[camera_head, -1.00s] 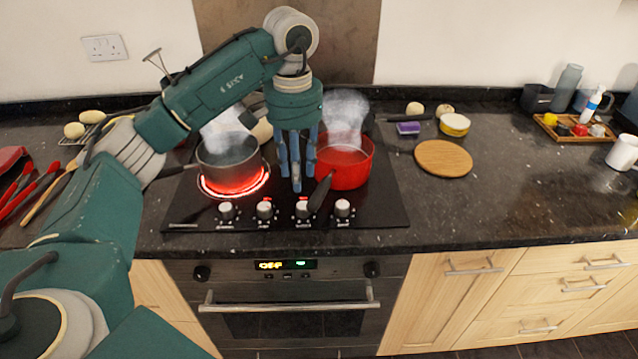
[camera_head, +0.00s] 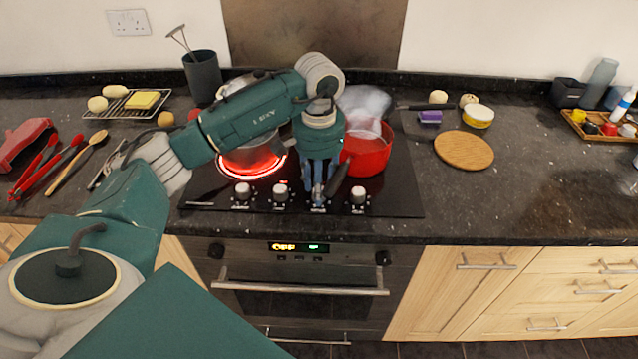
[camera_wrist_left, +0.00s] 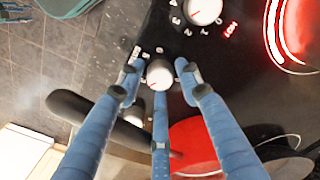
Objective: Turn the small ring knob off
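A row of silver knobs runs along the front of the black hob (camera_head: 405,190). My left gripper (camera_head: 318,196) points down over the third knob from the left and mostly hides it in the head view. In the left wrist view that knob (camera_wrist_left: 160,73) sits between the three blue fingers, with small gaps showing at its sides. The gripper (camera_wrist_left: 159,76) is open around it. Another knob (camera_wrist_left: 203,10) with a number scale is beside it. A ring (camera_head: 251,162) glows red at the hob's left.
A red pot (camera_head: 368,155) steams just behind the gripper, its dark handle (camera_head: 338,183) reaching forward close to the fingers. My arm covers most of the hob's left rear.

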